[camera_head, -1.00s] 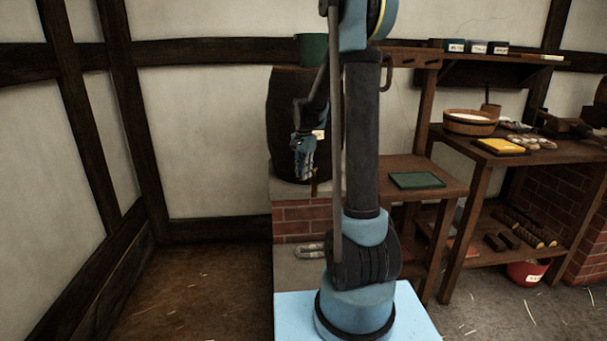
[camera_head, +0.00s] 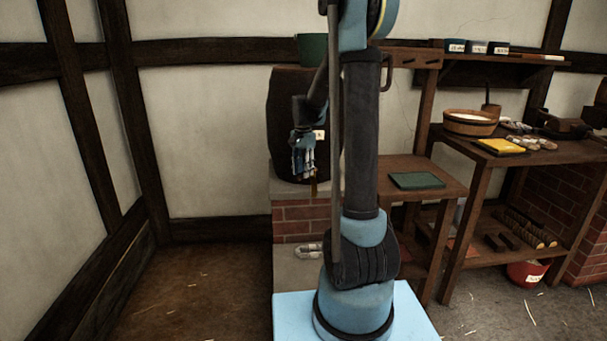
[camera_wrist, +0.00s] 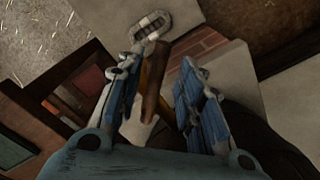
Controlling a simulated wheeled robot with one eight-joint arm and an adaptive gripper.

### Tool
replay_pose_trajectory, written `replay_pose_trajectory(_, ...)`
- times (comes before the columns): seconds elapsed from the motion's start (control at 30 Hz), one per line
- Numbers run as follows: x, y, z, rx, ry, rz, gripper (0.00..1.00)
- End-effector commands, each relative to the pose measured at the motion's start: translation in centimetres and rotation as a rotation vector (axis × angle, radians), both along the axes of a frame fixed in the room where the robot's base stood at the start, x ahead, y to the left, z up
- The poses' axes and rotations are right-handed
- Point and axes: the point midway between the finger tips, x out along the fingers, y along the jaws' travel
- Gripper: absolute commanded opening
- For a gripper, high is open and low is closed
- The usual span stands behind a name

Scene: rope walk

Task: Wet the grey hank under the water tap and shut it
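The grey hank (camera_head: 308,251) lies on a pale stone slab below the barrel. It also shows in the wrist view as a looped, banded bundle (camera_wrist: 153,25). The tap (camera_head: 314,188) is a small yellow-brown part low on the barrel's front, mostly hidden by my gripper (camera_head: 304,165). In the wrist view a brown wooden piece of the tap (camera_wrist: 153,88) stands between the two spread fingers of my gripper (camera_wrist: 162,62), with a gap to the right finger. Contact with the left finger cannot be told. No running water is discernible.
The dark barrel (camera_head: 283,120) stands on a brick base (camera_head: 300,220) behind my gripper. A wooden stand with a green pad (camera_head: 417,180) is to the right, then a workbench with a tub (camera_head: 470,122) and a yellow pad (camera_head: 502,146). Floor at left is clear.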

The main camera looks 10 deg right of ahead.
Motion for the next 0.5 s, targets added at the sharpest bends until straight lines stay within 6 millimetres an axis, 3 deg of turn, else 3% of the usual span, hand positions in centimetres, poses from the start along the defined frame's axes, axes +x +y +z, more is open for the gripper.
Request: replay_pose_trajectory(0.5, 0.0, 0.1, 8.5, 0.001, 0.001, 0.002, 0.34)
